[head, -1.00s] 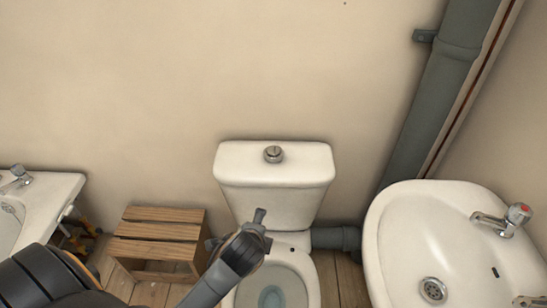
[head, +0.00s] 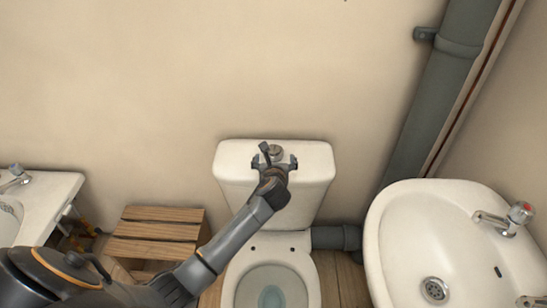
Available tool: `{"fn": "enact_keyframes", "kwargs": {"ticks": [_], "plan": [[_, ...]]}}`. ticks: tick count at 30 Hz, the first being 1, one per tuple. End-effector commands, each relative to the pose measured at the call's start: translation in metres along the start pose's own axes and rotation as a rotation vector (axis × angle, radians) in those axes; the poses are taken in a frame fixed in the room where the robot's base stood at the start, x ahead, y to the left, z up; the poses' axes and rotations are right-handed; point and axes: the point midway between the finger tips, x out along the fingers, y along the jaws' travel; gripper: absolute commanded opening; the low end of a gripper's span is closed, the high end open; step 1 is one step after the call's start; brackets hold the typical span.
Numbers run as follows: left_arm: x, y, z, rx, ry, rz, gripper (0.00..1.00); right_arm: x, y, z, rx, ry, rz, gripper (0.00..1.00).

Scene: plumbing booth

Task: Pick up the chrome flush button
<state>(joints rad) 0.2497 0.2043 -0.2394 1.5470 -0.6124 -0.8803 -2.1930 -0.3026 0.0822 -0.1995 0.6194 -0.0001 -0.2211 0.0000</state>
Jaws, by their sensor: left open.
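The chrome flush button (head: 275,150) is a small round metal knob on top of the white toilet cistern (head: 314,158). My left gripper (head: 274,160) is open at the cistern lid. Its fingers are spread to the left and right, just in front of the button in the picture. The gripper hides the button's lower part, and I cannot tell whether the fingers touch it. My right gripper is not in view.
A wooden slatted stool (head: 158,231) stands left of the toilet. A washbasin (head: 405,235) with a tap is at the right, and another basin (head: 50,200) is at the left edge. A grey pipe (head: 430,95) runs up the wall. The wall behind the cistern is bare.

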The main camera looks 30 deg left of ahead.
Motion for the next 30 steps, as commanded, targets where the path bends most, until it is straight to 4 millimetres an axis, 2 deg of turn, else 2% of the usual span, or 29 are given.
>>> {"fn": "enact_keyframes", "kwargs": {"ticks": [8,15,25,30], "plan": [[0.023,0.002,0.000,-0.002,0.001,0.001,0.90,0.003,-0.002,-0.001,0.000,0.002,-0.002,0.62],[0.057,0.005,-0.001,-0.002,0.001,0.000,0.90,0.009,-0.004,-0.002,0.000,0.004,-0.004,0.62],[0.063,0.005,-0.001,-0.001,0.001,-0.002,0.90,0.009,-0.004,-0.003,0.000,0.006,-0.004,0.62],[0.063,0.005,-0.001,-0.002,0.001,-0.001,0.55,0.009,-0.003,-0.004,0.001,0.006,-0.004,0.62]]}}
